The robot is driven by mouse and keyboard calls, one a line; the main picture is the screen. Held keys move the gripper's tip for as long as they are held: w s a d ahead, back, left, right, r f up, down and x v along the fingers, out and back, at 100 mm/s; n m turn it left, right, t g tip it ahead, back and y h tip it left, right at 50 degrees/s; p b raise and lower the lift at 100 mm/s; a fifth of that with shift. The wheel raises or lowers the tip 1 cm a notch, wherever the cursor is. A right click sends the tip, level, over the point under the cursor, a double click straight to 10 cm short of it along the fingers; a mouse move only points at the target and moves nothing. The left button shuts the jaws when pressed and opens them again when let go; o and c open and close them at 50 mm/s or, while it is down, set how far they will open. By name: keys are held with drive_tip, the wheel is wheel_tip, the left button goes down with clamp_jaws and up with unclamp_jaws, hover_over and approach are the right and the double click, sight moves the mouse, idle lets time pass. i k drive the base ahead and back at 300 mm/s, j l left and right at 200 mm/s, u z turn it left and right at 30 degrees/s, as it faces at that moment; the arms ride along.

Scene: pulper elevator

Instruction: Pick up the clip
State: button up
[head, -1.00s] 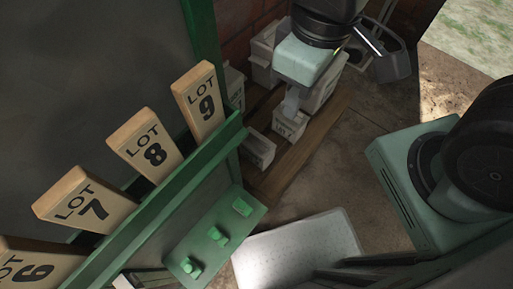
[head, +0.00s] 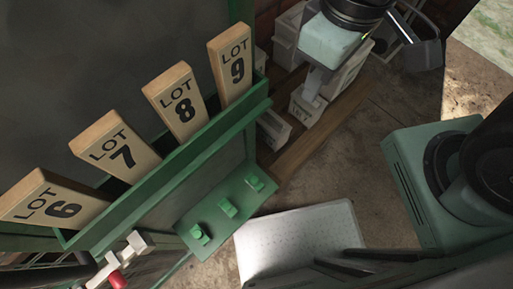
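Three small green pieces, the nearest thing to clips in view, sit in a row on a green plate (head: 184,216): a near one (head: 199,234), a middle one (head: 228,208) and a flatter far one (head: 254,184). I cannot tell which, if any, is the clip. My gripper (head: 311,89) is at the top, a pale green body under a black wrist, pointing down. It is beyond the plate, well apart from the green pieces. Its fingers overlap in this view, so their opening does not show. Nothing is visibly held.
Wooden tags, LOT 6 (head: 48,202) through LOT 9 (head: 232,64), stand in a green rack above the plate. A pale perforated sheet (head: 300,240) lies right of it. Crates (head: 275,130) stand behind. A white part with a red end (head: 117,279) is at lower left.

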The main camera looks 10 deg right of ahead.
sight(271, 127)
drive_tip(key=k+j, duration=0.25)
drive_tip(key=k+j+u, duration=0.1)
drive_tip(key=j, duration=0.35)
drive_tip(key=k+z, duration=0.15)
drive_tip(key=z, duration=0.2)
drive_tip(key=k+j+u, duration=0.4)
drive_tip(key=k+j, duration=0.15)
drive_tip(key=j, duration=0.25)
drive_tip(key=k+j+u, duration=0.2)
drive_tip(key=j, duration=0.25)
drive_tip(key=i, duration=0.45)
